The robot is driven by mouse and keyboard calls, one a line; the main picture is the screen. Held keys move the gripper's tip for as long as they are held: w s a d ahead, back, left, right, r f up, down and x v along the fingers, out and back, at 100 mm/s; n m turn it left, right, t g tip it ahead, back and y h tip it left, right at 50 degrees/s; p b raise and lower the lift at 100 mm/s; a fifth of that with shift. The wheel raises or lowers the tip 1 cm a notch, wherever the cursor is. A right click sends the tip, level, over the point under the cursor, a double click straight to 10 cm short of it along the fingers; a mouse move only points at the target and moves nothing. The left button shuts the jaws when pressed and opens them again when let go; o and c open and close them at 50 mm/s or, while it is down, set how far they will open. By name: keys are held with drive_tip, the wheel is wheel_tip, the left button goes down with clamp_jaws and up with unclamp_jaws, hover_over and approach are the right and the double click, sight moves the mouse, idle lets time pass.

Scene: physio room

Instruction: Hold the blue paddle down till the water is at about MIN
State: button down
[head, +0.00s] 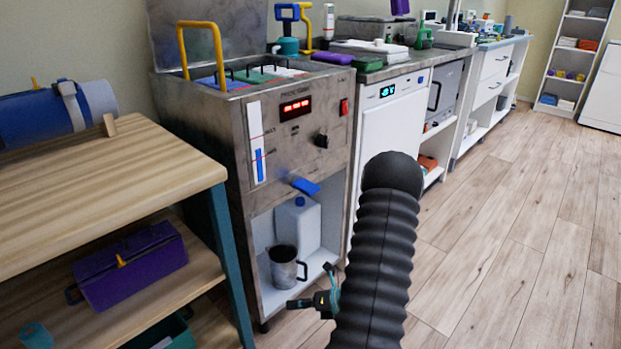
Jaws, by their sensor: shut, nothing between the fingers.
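The blue paddle (305,187) sticks out from the front of the steel water unit (300,150), below the dials. Nothing touches it. The upright white gauge (256,120) on the unit's left front shows a blue water column (259,166) in its lower part. Its small marks are too fine to read surely, so I cannot tell how the level stands against MIN. A metal jug (285,268) stands on the open shelf below the paddle. My gripper (312,295) is low in front of this shelf, right of and below the jug, shut and empty, partly hidden by my arm.
A white canister (297,226) with a blue cap stands behind the jug. A wooden bench (100,185) with a purple toolbox (130,265) below is close on the left. A red switch (344,107) and black knob (321,141) are on the unit. The floor at right is clear.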

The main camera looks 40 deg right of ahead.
drive_tip(key=s+a+r+m+g+h, duration=0.1)
drive_tip(key=s+a+r+m+h, duration=0.1)
drive_tip(key=s+a+r+m, duration=0.2)
drive_tip(key=s+a+r+m+g+h, duration=0.2)
drive_tip(key=s+a+r+m, duration=0.3)
drive_tip(key=a+r+m, duration=0.6)
drive_tip(key=s+a+r+m+g+h, duration=0.1)
drive_tip(key=s+a+r+m+h, duration=0.2)
drive_tip(key=r+m, duration=1.4)
drive_tip(key=s+a+r, duration=0.2)
drive_tip(key=a, duration=0.2)
drive_tip(key=shift+a+g+h, duration=0.3)
drive_tip(key=shift+g+h, duration=0.1)
drive_tip(key=shift+s, duration=0.1)
